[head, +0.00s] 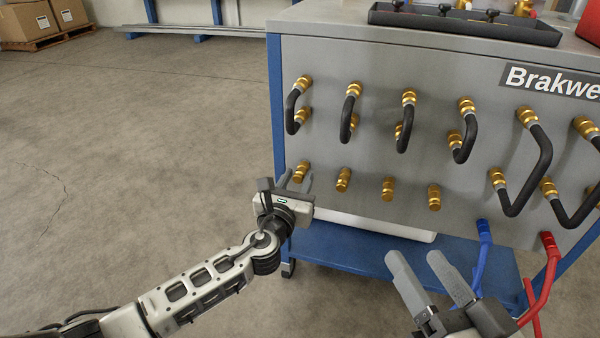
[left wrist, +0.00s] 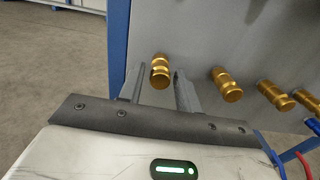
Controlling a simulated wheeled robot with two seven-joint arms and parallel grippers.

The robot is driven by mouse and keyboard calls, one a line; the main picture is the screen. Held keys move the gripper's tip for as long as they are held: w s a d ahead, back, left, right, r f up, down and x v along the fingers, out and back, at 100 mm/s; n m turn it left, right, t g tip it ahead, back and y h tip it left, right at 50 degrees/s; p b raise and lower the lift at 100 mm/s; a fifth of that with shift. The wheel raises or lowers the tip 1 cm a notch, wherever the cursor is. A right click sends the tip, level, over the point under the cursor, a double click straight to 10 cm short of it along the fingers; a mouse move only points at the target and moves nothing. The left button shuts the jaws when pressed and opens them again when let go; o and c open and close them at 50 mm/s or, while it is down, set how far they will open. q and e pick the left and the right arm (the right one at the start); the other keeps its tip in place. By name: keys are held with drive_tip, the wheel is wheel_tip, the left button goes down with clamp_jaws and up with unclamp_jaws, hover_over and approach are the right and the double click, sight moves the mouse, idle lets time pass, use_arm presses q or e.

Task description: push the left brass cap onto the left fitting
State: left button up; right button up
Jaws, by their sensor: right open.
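The left brass cap (head: 301,171) is at the left end of a low row of brass pieces on the grey panel. It also shows in the left wrist view (left wrist: 160,71). The left fitting behind it cannot be told apart from the cap. My left gripper (head: 297,177) is open in front of the panel. In the left wrist view its fingers (left wrist: 159,78) stand on either side of the cap, with a gap on each side. My right gripper (head: 412,256) is open and empty at the lower right, away from the low row.
Other brass pieces (head: 343,179) continue the low row to the right. Black hoses (head: 352,112) loop between brass connectors above. A blue shelf (head: 350,255) lies below.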

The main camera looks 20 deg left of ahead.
use_arm(q)
clamp_jaws()
drive_tip(key=shift+s+a+p, duration=0.1)
drive_tip(key=shift+s+p, duration=0.75)
drive_tip(key=shift+s, duration=1.65)
drive_tip(key=p, duration=0.1)
approach(297, 180)
drive_tip(key=shift+s, duration=0.75)
drive_tip(key=shift+r, duration=0.1)
